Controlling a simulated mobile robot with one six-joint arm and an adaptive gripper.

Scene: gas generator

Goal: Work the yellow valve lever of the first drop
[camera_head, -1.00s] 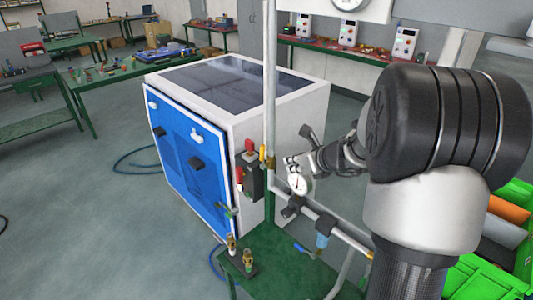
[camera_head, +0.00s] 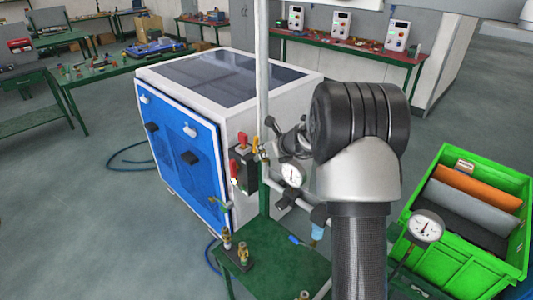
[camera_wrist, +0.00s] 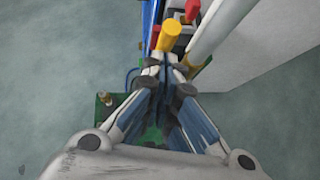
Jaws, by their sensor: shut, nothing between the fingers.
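The yellow valve lever (camera_head: 256,144) stands by the vertical pipe at the front corner of the white and blue cabinet. In the wrist view its rounded yellow end (camera_wrist: 171,37) lies just beyond my fingertips, slightly right of centre. My gripper (camera_wrist: 164,68) is shut and empty, with its fingertips close together. In the head view my gripper (camera_head: 268,145) is beside the lever, on its right. I cannot tell whether fingertips and lever touch. Part of the lever is hidden by the pipe and gripper in the head view.
Red handles (camera_head: 242,138) sit just left of the lever. A vertical pipe (camera_head: 262,80) stands close by. A green table (camera_head: 268,265) with brass fittings is below. A green crate (camera_head: 468,210) stands right.

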